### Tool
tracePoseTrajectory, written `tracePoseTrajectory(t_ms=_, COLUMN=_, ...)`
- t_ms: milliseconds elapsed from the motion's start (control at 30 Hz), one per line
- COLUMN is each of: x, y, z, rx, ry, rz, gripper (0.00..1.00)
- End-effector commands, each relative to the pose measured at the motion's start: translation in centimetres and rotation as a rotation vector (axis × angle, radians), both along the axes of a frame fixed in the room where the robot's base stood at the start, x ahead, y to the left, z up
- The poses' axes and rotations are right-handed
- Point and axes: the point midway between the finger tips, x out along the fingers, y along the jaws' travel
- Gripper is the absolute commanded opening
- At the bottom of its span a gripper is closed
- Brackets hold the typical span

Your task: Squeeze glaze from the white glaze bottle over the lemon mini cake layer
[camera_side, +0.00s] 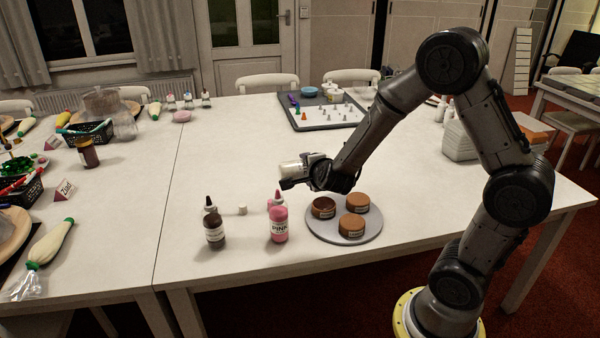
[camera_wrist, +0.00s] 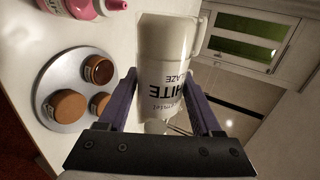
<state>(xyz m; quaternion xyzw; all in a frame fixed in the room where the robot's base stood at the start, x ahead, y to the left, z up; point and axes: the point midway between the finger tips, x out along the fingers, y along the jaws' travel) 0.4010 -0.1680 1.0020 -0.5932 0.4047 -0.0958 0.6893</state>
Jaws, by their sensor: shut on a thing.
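My gripper (camera_side: 300,179) is shut on the white glaze bottle (camera_side: 290,169) and holds it in the air above the table, left of and higher than the cakes. In the side view the bottle lies roughly on its side. In the wrist view the white bottle (camera_wrist: 168,45) sits between both fingers, its WHITE GLAZE print upside down. Three small round cakes stand on a round grey turntable (camera_side: 343,238): one with a dark glossy top (camera_side: 323,205), a plain brown one (camera_side: 357,201) and another plain brown one (camera_side: 351,225). Their labels are too small to read.
A pink bottle (camera_side: 279,226) and a dark brown bottle (camera_side: 215,231) stand left of the turntable. A small white cap-like piece (camera_side: 242,209) lies between and behind them. A tray with small pieces (camera_side: 300,124) lies at the back.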

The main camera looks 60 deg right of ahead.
Motion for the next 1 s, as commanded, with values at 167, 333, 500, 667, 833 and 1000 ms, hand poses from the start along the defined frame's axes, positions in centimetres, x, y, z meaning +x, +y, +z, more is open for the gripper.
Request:
tracePoseTrajectory(t_ms=167, x=-0.3, y=-1.3, z=0.2, rx=0.174, ry=-0.182, rz=-0.098, gripper=0.39)
tracePoseTrajectory(t_ms=333, x=-0.8, y=-2.7, z=0.1, rx=0.320, ry=-0.361, rz=-0.200, gripper=0.39)
tracePoseTrajectory(t_ms=500, x=-1.5, y=-4.6, z=0.2, rx=0.432, ry=-0.551, rz=-0.313, gripper=0.39)
tracePoseTrajectory(t_ms=667, x=-2.5, y=-6.6, z=0.3, rx=0.485, ry=-0.697, rz=-0.417, gripper=0.39)
tracePoseTrajectory(t_ms=833, x=-3.9, y=-9.2, z=0.4, rx=0.498, ry=-0.829, rz=-0.533, gripper=0.39)
tracePoseTrajectory(t_ms=1000, x=-3.9, y=-9.1, z=-2.1, rx=0.510, ry=-0.841, rz=-0.530, gripper=0.39)
